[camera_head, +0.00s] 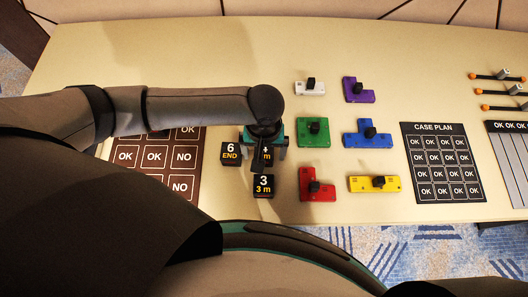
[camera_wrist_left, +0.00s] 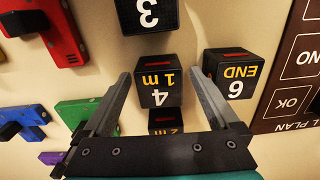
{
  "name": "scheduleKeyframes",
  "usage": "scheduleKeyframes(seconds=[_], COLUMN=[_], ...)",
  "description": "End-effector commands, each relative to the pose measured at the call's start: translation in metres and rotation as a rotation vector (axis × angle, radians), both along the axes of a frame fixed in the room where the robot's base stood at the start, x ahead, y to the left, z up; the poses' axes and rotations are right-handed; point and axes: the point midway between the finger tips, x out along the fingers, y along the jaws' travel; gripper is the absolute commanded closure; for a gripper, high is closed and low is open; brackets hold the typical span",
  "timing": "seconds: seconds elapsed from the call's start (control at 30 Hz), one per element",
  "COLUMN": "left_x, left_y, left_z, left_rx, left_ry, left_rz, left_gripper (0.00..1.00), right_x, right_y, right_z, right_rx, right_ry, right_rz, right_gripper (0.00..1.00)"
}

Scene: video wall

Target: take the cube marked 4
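The black cube marked 4 (camera_wrist_left: 158,86), with yellow "1 m" text, stands on the table between the fingers of my left gripper (camera_wrist_left: 160,75) in the left wrist view. The fingers are open, with a gap visible on each side of the cube. In the head view my left gripper (camera_head: 265,138) points down over the cube and hides most of it. The cube marked 6 END (camera_wrist_left: 232,72) stands close beside one finger. The cube marked 3 (camera_wrist_left: 147,14) is just beyond cube 4. My right gripper is not in view.
Another black cube marked "2 m" (camera_wrist_left: 165,121) is partly hidden by my left gripper's base. Coloured blocks, including green (camera_head: 314,139) and red (camera_head: 311,190), lie to the right in the head view. A brown OK/NO board (camera_head: 136,175) lies left.

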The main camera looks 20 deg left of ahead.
Motion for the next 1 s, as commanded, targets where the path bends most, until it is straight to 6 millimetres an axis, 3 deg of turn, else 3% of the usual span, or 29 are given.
scheduleKeyframes(seconds=[0.07,0.8,1.0], left_x=[0.0001,-0.0002,0.0000], left_y=[-0.0001,0.0003,0.0002], left_z=[0.0003,0.0003,0.0006], left_rx=[0.000,0.001,0.000], left_ry=[0.000,0.000,0.000], left_rz=[0.000,0.000,0.000], left_gripper=[0.15,0.98,0.98], right_x=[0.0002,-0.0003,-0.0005], right_y=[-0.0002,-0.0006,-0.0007], right_z=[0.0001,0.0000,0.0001], right_rx=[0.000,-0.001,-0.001], right_ry=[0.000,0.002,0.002], right_rz=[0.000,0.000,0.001], right_gripper=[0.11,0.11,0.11])
